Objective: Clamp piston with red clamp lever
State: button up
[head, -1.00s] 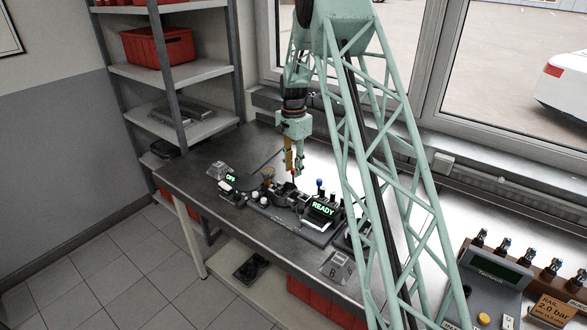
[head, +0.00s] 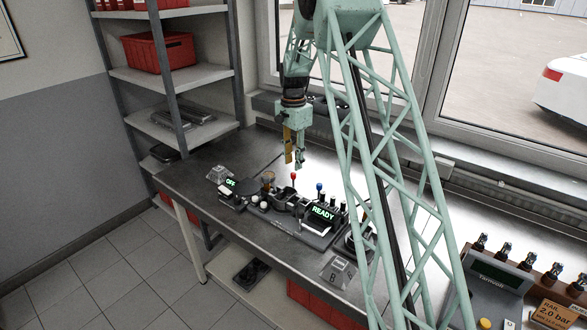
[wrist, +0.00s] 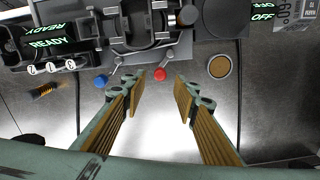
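The red clamp lever (head: 293,176) stands up from the fixture on the bench, with its round red knob on top. In the wrist view the red knob (wrist: 159,74) shows near the gap between my fingertips, with its thin arm running to the fixture. My gripper (head: 294,160) is open and empty above the red knob, apart from it. Its two fingers (wrist: 161,82) are spread wide in the wrist view. The dark fixture (wrist: 148,48) holds metal parts at the top of the wrist view. I cannot clearly make out the piston among them.
A blue-knobbed lever (head: 319,187) stands right of the red one. A READY display (head: 323,212) sits at the fixture's right and an OFF display (head: 230,183) at its left. The bench (head: 184,180) is clear behind the fixture; the window wall borders it.

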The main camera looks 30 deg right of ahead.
notch_tip(320, 180, up, 6)
jog(key=shift+r, duration=0.15)
jog(key=shift+r, duration=0.1)
dwell(0.8)
jog(key=s+a+r+n+t+b, duration=0.15)
jog(key=s+a+r+n, duration=0.25)
jog(key=s+a+r, duration=0.65)
jog(key=s+a+r+n+t+b, duration=0.15)
jog(key=s+a+r+n, duration=0.25)
jog(key=s+a+r, duration=0.65)
jog(key=s+a+f+n+b, duration=0.1)
jog(key=s+a+n, duration=0.1)
jog(key=s, duration=1)
jog(key=s+a+f+n+b, duration=0.1)
jog(key=s+a+n+b, duration=0.1)
jog(key=s, duration=1.1)
jog(key=s+a+f+n+t+b, duration=0.1)
jog(key=s+a+f+n, duration=0.1)
jog(key=s, duration=1.1)
jog(key=shift+s+a+n+b, duration=0.15)
jog(key=shift+a+n+b, duration=0.15)
jog(key=shift+a+n, duration=0.45)
jog(key=shift+d+f, duration=0.1)
jog(key=shift+d, duration=0.05)
